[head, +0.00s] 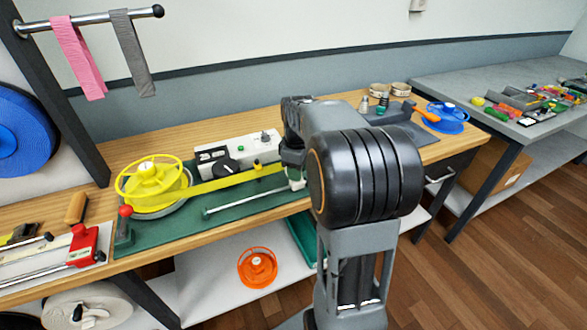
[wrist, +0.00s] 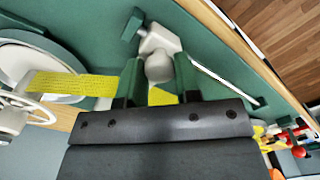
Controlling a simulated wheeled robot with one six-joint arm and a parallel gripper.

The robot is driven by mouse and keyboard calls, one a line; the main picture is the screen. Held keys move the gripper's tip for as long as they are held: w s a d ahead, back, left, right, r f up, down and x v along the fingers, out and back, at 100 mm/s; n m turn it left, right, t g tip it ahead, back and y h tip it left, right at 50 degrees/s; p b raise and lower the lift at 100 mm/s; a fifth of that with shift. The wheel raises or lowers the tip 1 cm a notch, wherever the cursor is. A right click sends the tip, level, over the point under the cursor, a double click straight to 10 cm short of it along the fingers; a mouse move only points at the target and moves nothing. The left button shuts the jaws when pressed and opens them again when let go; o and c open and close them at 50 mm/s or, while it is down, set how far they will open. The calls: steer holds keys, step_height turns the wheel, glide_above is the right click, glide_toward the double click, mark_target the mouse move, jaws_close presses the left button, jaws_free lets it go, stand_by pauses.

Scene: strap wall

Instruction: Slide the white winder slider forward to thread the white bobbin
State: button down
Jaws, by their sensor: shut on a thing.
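My gripper (wrist: 158,76) is shut on the white winder slider (wrist: 155,45), with its green fingers on either side of the slider's rounded knob. In the head view a small part of the slider (head: 296,181) shows at the end of a metal rod, beside my arm. A white spoked wheel, which looks like the white bobbin (wrist: 18,116), is cut off at the left of the wrist view. A yellow strap (wrist: 72,85) runs between it and the gripper area, partly hidden by the fingers. In the head view my arm hides the bobbin.
A yellow reel (head: 152,184) stands at the left of the green base (head: 222,208), its strap running right past a white control box (head: 238,152). A red clamp stand (head: 84,246) is farther left. An orange reel (head: 257,267) lies on the lower shelf.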

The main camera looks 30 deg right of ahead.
steer(key=shift+d, duration=0.4)
steer(key=shift+r, duration=0.1)
steer(key=c, duration=1)
jaws_free()
steer(key=shift+d, duration=0.2)
steer(key=shift+c, duration=0.2)
steer(key=shift+o, duration=1.2)
steer(key=shift+a, duration=0.1)
step_height(320, 180, up, 14)
steer(key=p, duration=0.2)
steer(key=shift+f, duration=0.2)
